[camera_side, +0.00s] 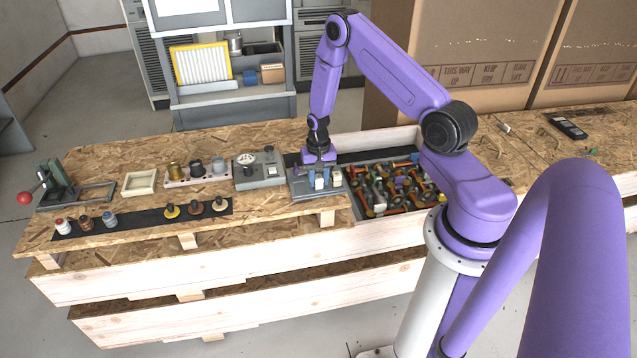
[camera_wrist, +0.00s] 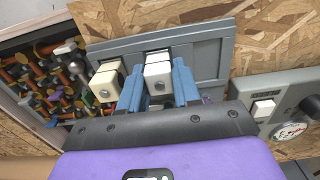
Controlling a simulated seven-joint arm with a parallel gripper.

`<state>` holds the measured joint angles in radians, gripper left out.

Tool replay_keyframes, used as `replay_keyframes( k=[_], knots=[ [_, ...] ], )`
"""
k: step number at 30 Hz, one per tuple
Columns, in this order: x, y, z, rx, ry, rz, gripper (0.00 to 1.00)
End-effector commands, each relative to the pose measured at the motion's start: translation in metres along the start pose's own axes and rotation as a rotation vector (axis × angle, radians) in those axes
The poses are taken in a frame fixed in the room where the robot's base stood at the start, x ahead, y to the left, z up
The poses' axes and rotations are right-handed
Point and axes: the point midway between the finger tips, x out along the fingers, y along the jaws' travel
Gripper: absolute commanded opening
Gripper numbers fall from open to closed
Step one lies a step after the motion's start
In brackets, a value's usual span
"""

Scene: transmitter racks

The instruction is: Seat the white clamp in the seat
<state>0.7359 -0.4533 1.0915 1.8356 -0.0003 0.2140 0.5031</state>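The white clamp (camera_wrist: 158,77) is a white block with a round dark spot on its face. It is between the two blue fingers of my gripper (camera_wrist: 158,92), which appear to touch its sides. In the side view my gripper (camera_side: 318,168) points down over the grey seat plate (camera_side: 300,188), with the white clamp (camera_side: 319,183) below it. The grey plate also shows in the wrist view (camera_wrist: 205,52). A dark slot edge shows just behind the clamp; I cannot tell whether the clamp's underside is down in it. A cream clamp (camera_wrist: 107,83) stands beside the left finger.
A bin of mixed colourful parts (camera_side: 385,212) lies right of the plate. A grey gauge box (camera_side: 258,170) stands close on its left. Further left are a holder with several cylinders (camera_side: 197,178), a cream frame (camera_side: 139,183) and a toggle press (camera_side: 55,185).

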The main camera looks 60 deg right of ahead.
Motion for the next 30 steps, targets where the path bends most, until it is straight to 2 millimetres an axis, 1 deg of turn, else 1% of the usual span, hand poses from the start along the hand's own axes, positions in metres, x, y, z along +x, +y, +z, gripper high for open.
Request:
replay_keyframes(
  k=[11, 17, 20, 22, 26, 30],
  knots=[
    [-0.001, 0.000, 0.000, 0.000, 0.000, 0.000, 0.01],
    [-0.011, 0.000, -0.001, 0.000, 0.001, 0.000, 0.01],
    [-0.022, 0.000, -0.001, 0.000, 0.002, -0.001, 0.01],
    [-0.032, 0.000, -0.001, 0.000, 0.003, -0.002, 0.01],
    [-0.053, 0.006, 0.016, -0.001, 0.002, -0.001, 0.01],
    [-0.078, 0.014, 0.036, 0.000, 0.002, -0.001, 0.01]
  ],
)
